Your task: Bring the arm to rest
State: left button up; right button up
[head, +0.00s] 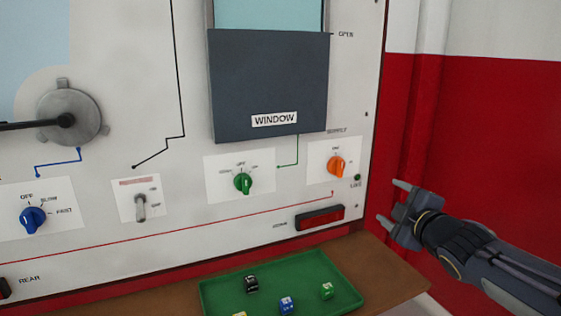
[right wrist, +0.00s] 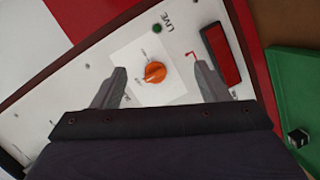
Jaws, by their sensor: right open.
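My right gripper (head: 388,202) is at the right of the head view, beside the panel's right edge. Its two fingers are apart with nothing between them. In the right wrist view the open fingers (right wrist: 160,88) frame the orange supply knob (right wrist: 155,72) on its white plate, with the knob ahead of them. In the head view the orange knob (head: 337,167) sits to the left of the gripper, clear of it. My left gripper is in neither view.
The white trainer panel (head: 150,243) carries a green knob (head: 243,183), a blue knob (head: 32,220), a toggle switch (head: 140,206), a red lamp (head: 320,218) and a dark window cover (head: 268,85). A green tray (head: 215,299) with small blocks lies below. A red wall (head: 500,140) stands right.

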jog(key=s+d+f+m+g+h, duration=0.1)
jog(key=s+f+m+g, duration=0.2)
jog(key=s+f+m, duration=0.35)
jog(key=s+f+m+g+h, duration=0.15)
jog(key=s+f+m, duration=0.25)
jog(key=s, duration=0.6)
jog(key=s+a+f+m+g+y, duration=0.2)
jog(key=s+a+f+m+g, duration=0.15)
jog(key=s, duration=0.45)
jog(key=s+a+f+m+g+y, duration=0.3)
jog(key=s+a+f, duration=0.2)
jog(key=s, duration=0.3)
notch_tip(320, 180, up, 22)
jog(key=p, duration=2.3)
jog(key=shift+d+r+n+h, duration=0.25)
jog(key=shift+n+h, duration=0.05)
jog(key=shift+h, duration=0.05)
jog(key=shift+w, duration=0.1)
